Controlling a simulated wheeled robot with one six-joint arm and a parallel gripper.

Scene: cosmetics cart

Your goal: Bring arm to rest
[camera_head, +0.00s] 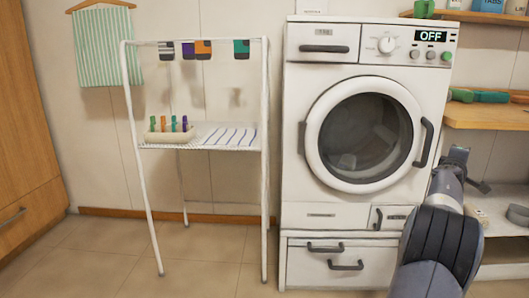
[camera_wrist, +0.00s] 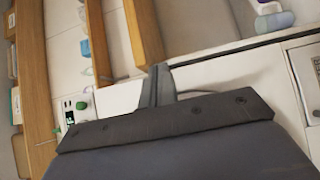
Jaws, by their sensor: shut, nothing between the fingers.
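My arm rises at the lower right of the head view, in front of the right edge of the washing machine (camera_head: 300,150). My gripper (camera_head: 459,153) is at its upper end, beside the machine's door handle and below the wooden shelf. Whether it touches anything there I cannot tell. In the wrist view my gripper (camera_wrist: 160,72) has its fingers together with nothing seen between them. The view there is tilted, with the machine's display panel at the left.
A white drying rack (camera_head: 265,130) with hanging cloths and a tray of colored pegs (camera_head: 170,134) stands left of the machine. A wooden shelf (camera_head: 480,116) with green items is at the right. A wooden cabinet (camera_head: 25,130) is at far left. Floor between is clear.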

